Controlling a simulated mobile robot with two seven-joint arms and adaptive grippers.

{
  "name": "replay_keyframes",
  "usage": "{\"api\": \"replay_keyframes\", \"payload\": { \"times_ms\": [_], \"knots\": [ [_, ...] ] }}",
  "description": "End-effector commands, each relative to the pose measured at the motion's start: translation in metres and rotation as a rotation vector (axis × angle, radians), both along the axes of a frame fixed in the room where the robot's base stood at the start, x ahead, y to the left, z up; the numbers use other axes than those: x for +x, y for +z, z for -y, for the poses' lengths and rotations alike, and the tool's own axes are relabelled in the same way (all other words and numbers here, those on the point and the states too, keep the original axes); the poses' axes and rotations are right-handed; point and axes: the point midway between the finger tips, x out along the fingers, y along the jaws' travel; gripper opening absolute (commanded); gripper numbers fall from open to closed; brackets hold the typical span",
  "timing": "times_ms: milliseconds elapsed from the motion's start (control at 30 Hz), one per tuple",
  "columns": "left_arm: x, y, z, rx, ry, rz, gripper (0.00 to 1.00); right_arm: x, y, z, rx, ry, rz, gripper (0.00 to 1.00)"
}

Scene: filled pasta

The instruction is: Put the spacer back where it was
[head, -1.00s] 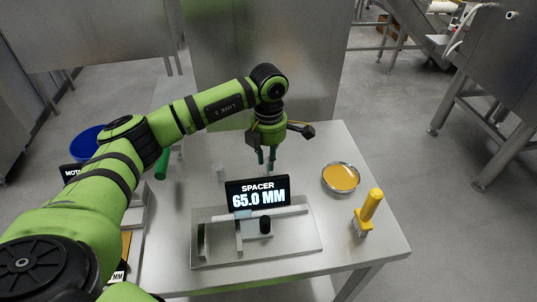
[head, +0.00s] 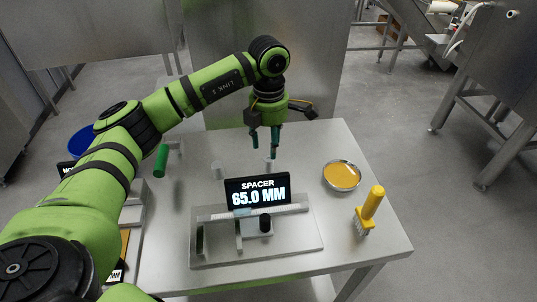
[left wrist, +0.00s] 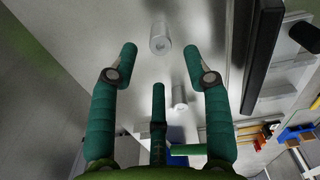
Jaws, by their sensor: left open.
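Two small pale grey cylinders stand upright on the steel table (head: 375,240); which one is the spacer I cannot tell for sure. One cylinder (head: 269,164) is just below my left gripper (head: 264,156), behind the display. In the left wrist view this cylinder (left wrist: 160,40) appears between and beyond the fingertips (left wrist: 160,52), apart from both. The other cylinder (head: 218,170) stands to its left and also shows in the left wrist view (left wrist: 179,97). My left gripper is open and empty, pointing down. My right gripper is not seen.
A black display (head: 258,192) reading "SPACER 65.0 MM" stands at a metal gauge fixture (head: 300,243). A dish of yellow filling (head: 341,176) and a yellow-handled brush (head: 370,207) are to the right. A green-handled item (head: 161,161) and blue bowl (head: 85,141) are left.

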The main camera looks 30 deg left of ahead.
Motion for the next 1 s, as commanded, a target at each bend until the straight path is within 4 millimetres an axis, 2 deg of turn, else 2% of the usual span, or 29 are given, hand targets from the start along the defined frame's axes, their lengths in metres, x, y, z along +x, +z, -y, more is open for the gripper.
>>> {"api": "replay_keyframes", "payload": {
  "times_ms": [100, 300, 500, 800, 867, 900, 967, 1000],
  "knots": [
    [0.001, 0.026, 0.0, 0.0, -0.001, 0.006, 0.49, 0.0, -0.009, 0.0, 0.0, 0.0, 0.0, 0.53],
    [0.001, 0.06, 0.0, 0.0, 0.0, 0.003, 0.49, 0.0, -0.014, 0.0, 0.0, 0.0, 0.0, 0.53],
    [0.0, 0.073, 0.0, 0.0, -0.001, -0.001, 0.49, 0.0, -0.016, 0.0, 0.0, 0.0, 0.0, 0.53],
    [0.0, 0.073, 0.002, -0.003, -0.003, -0.001, 0.49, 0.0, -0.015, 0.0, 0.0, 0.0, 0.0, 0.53],
    [0.0, 0.071, 0.008, -0.024, -0.015, 0.003, 0.49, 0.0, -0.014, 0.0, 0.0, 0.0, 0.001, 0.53],
    [0.001, 0.068, 0.018, -0.056, -0.031, 0.006, 0.49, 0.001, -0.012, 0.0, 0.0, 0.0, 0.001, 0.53],
    [0.001, 0.06, 0.043, -0.135, -0.065, 0.016, 0.49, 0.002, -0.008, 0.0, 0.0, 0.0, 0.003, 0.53],
    [0.0, 0.055, 0.066, -0.214, -0.094, 0.026, 0.49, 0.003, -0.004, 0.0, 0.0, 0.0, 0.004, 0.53]
  ]
}}
